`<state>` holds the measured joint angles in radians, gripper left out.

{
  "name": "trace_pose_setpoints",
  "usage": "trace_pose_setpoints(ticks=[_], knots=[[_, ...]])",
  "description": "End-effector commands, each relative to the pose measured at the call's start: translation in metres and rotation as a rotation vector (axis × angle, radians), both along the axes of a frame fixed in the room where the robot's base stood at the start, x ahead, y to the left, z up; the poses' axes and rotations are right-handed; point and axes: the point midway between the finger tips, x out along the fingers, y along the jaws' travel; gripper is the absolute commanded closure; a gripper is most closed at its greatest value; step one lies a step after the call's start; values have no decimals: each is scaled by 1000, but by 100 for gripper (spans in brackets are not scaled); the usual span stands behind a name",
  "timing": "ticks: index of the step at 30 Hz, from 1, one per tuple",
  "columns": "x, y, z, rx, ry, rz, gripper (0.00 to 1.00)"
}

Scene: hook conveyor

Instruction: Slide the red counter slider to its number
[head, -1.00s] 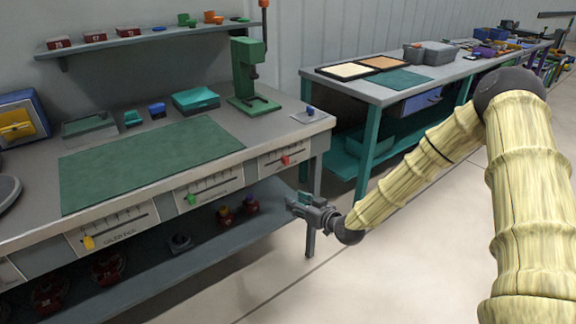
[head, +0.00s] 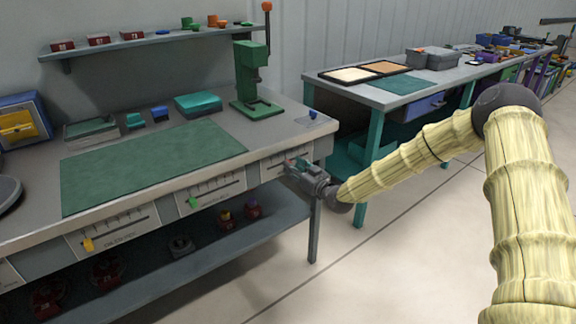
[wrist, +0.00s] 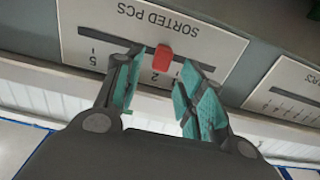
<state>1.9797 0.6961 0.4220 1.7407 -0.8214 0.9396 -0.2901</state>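The red counter slider (wrist: 163,58) sits in the dark slot of a white panel (wrist: 110,22) marked "SORTED PCS", upside down in the wrist view. A digit that looks like 2 is printed close to the slider, and a 5 is toward the panel's left end. My gripper (wrist: 163,65) is open, with one teal-padded finger on each side of the slider and a gap on both sides. I cannot tell whether the fingertips reach past its front.
Panels with a green slider (head: 193,201) and a yellow slider (head: 88,244) lie to the left on the bench front. A lower shelf (head: 265,228) holds dark red and other parts. Open floor lies right of the bench.

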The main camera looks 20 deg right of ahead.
Motion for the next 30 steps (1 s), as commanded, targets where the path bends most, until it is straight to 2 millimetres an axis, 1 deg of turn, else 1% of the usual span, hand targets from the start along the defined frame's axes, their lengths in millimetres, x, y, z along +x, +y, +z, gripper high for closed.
trace_pose_setpoints(ticks=[1, 6, 10, 17, 18, 20, 21, 24, 30], knots=[[6, 2, 0, -1, 0, 0, 61], [19, 7, 0, 0, 0, 0, 61], [22, 8, 0, 1, 0, 0, 61], [22, 8, 0, 1, 0, 0, 61], [22, 8, 0, 1, 0, 0, 64], [22, 8, 0, 1, 0, 0, 75], [22, 8, 0, 1, 0, 0, 83], [22, 8, 0, 1, 0, -1, 100], [22, 8, 0, 1, 0, -1, 100]])
